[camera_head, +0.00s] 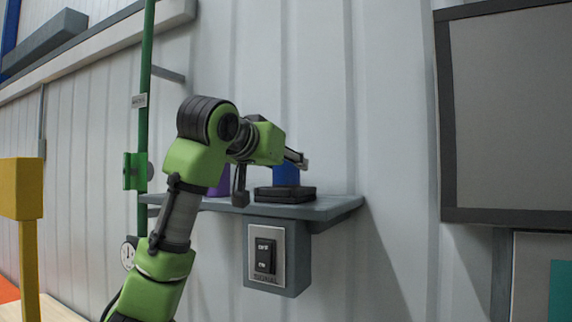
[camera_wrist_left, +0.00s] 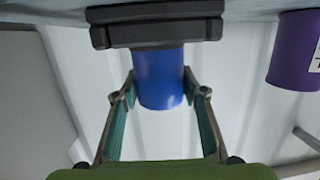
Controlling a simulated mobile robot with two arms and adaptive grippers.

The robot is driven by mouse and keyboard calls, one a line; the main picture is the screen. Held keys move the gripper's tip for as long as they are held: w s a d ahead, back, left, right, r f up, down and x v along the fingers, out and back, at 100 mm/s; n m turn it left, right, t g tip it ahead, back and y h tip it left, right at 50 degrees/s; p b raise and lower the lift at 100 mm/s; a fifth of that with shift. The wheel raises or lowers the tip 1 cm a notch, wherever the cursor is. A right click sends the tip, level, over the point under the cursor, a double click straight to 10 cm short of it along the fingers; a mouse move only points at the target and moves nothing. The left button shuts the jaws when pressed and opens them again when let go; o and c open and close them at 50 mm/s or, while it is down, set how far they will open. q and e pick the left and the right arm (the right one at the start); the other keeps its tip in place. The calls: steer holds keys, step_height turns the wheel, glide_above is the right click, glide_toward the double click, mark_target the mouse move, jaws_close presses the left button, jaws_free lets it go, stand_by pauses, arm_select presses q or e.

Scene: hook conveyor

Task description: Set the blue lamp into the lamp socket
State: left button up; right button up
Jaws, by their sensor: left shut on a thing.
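The blue lamp (camera_head: 287,175) is a blue cylinder that stands upright over the black lamp socket (camera_head: 285,195) on a grey shelf. In the left wrist view, which is upside down, the lamp (camera_wrist_left: 160,85) meets the black stepped socket (camera_wrist_left: 155,28) with no gap that I can see. My left gripper (camera_head: 297,161) is shut on the lamp. Its two fingers lie on either side of the lamp in the wrist view. The lamp's lower end is hidden, so I cannot tell how deep it sits. My right gripper is not in view.
A purple cylinder (camera_wrist_left: 295,52) stands on the shelf (camera_head: 335,207), partly hidden behind my arm in the head view (camera_head: 222,181). A black switch (camera_head: 265,256) is on the box under the shelf. A green pole (camera_head: 144,100) rises at the left.

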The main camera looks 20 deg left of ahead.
arm_select(q)
steer(key=shift+f, duration=0.3)
steer(key=o, duration=1.2)
steer(key=shift+w, duration=0.1)
steer(key=shift+o, duration=0.2)
steer(key=s+r, duration=0.2)
steer(key=s, duration=0.9)
steer(key=shift+s+r, duration=0.25)
steer(key=shift+s, duration=0.1)
steer(key=shift+a, duration=0.1)
